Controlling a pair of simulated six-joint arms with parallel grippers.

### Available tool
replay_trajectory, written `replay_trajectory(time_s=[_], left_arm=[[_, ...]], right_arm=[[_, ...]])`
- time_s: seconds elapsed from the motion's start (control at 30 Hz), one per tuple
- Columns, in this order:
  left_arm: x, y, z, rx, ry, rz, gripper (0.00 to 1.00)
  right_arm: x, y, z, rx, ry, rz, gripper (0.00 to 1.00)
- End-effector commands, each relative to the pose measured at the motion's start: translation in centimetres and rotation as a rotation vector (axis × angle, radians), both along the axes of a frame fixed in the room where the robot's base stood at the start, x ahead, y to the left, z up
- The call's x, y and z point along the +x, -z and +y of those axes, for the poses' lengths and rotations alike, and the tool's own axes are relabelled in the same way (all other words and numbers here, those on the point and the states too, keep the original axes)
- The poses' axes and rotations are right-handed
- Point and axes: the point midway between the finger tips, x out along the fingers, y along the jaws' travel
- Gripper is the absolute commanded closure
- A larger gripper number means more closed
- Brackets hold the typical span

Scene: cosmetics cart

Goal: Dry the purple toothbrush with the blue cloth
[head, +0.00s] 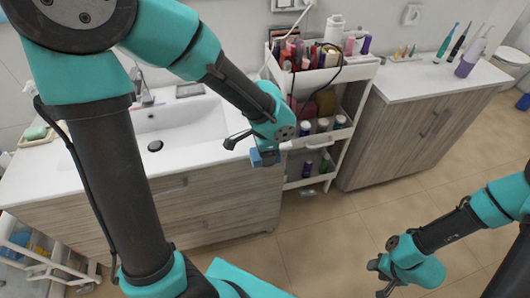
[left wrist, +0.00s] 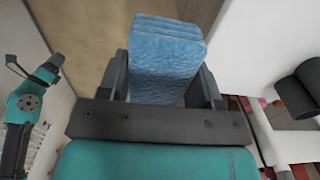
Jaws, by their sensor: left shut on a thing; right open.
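The blue cloth (left wrist: 166,62) is a thick folded pad in the left wrist view, between the two dark fingers of my left gripper (left wrist: 164,80). My left gripper (head: 264,152) is shut on it. In the head view the cloth (head: 267,159) is a small blue patch in the air near the front right edge of the sink counter. The purple toothbrush (head: 475,51) is a pale lavender upright shape at the far right of the wooden cabinet's top. My right gripper (head: 381,277) is open and empty at the lower right, above the floor.
A teal toothbrush (head: 446,41) and a black one (head: 459,43) stand left of the purple one. A white cart (head: 327,74) full of cosmetics stands between the sink counter (head: 198,148) and the cabinet (head: 430,85). The floor (head: 340,230) in front is clear.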

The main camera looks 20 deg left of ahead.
Motion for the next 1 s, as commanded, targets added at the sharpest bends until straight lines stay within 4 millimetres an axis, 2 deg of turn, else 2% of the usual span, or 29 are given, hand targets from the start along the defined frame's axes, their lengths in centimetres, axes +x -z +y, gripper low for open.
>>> replay_trajectory(time_s=[0.17,0.37,0.5,0.7,0.9,1.0], left_arm=[[2.4,-1.2,0.9,-0.007,-0.028,-0.022,0.60],[7.4,-4.3,3.3,-0.026,-0.089,-0.068,0.60],[11.0,-7.1,5.8,-0.043,-0.134,-0.107,0.60],[15.2,-11.4,9.7,-0.072,-0.192,-0.161,0.60],[18.4,-15.8,14.0,-0.104,-0.240,-0.216,0.60],[19.4,-17.6,15.8,-0.117,-0.256,-0.241,0.60]], right_arm=[[0.0,0.0,0.0,0.000,0.000,0.000,0.57],[0.0,0.0,0.0,0.000,0.000,0.000,0.57],[0.0,0.0,0.0,0.000,0.000,0.000,0.57],[0.0,0.0,0.0,0.000,0.000,0.000,0.57],[0.0,0.0,0.0,0.000,0.000,0.000,0.57],[0.0,0.0,0.0,0.000,0.000,0.000,0.57]])
